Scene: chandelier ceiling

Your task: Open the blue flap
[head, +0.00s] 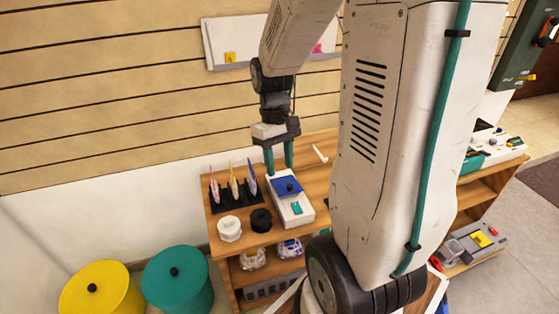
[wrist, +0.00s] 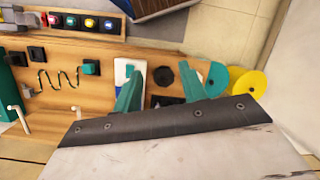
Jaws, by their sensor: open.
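The blue flap (head: 284,184) with a dark knob sits on the far part of a white box (head: 303,216) on the wooden shelf top. It looks lowered, lying about flat. A small green part (head: 297,208) is on the box nearer the front. My gripper (head: 280,171) points down with its two green fingers apart and empty, at the far end of the flap; whether they touch it I cannot tell. In the wrist view, my gripper (wrist: 163,75) is open, and its left finger hides much of the white box (wrist: 120,72). Little of the flap shows there.
A black rack (head: 236,196) with several coloured upright pieces stands left of the box. A white knob (head: 229,229) and a black knob (head: 261,220) are at front left. A white hook (head: 320,153) is behind right. Yellow (head: 102,290) and teal (head: 178,283) round bins stand lower left.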

